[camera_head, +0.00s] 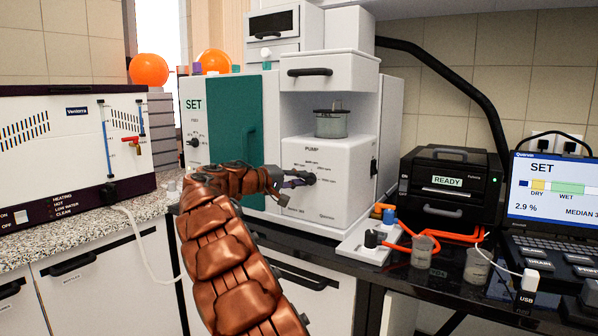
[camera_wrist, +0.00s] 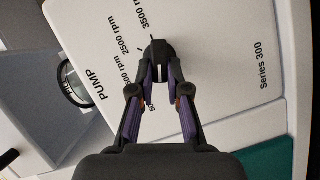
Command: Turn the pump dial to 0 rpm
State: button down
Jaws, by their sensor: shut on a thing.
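The pump dial (camera_head: 309,178) is a small black knob on the white front panel under the word PUMP. In the wrist view, the black dial (camera_wrist: 158,48) sits between the two purple-lined fingertips. My gripper (camera_head: 298,180) is shut on the dial, and its fingers (camera_wrist: 160,80) touch it from both sides. A pale mark shows on the dial's near side, between the fingers. Printed labels around the dial read 2500 rpm and 3500 rpm; others are partly covered by the fingers. I cannot make out a 0 rpm label.
The white pump unit (camera_head: 345,160) has a glass vessel (camera_head: 331,122) above it. A teal door (camera_head: 236,120) stands left of the panel. A black READY box (camera_head: 450,190), orange tubing (camera_head: 455,237) and a laptop (camera_head: 553,190) stand to the right.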

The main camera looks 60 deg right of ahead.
jog(key=shift+s+d+f+n+g+h+p, duration=0.25)
jog(key=shift+n+p, duration=0.25)
jog(key=shift+n, duration=0.25)
jog(key=shift+s+f+n+g+h+p, duration=0.1)
jog(key=shift+n+g+h+p, duration=0.2)
jog(key=shift+n+p, duration=0.35)
jog(key=shift+n, duration=0.3)
jog(key=c, duration=1.1)
grip_release()
jog(key=shift+d, duration=0.1)
jog(key=shift+c, duration=0.2)
jog(key=shift+w+a, duration=0.2)
jog(key=shift+w, duration=0.05)
jog(key=shift+a, duration=0.1)
jog(key=shift+w+a, duration=0.2)
jog(key=shift+a, duration=0.1)
jog(key=v, duration=1.1)
jog(key=shift+s, duration=0.2)
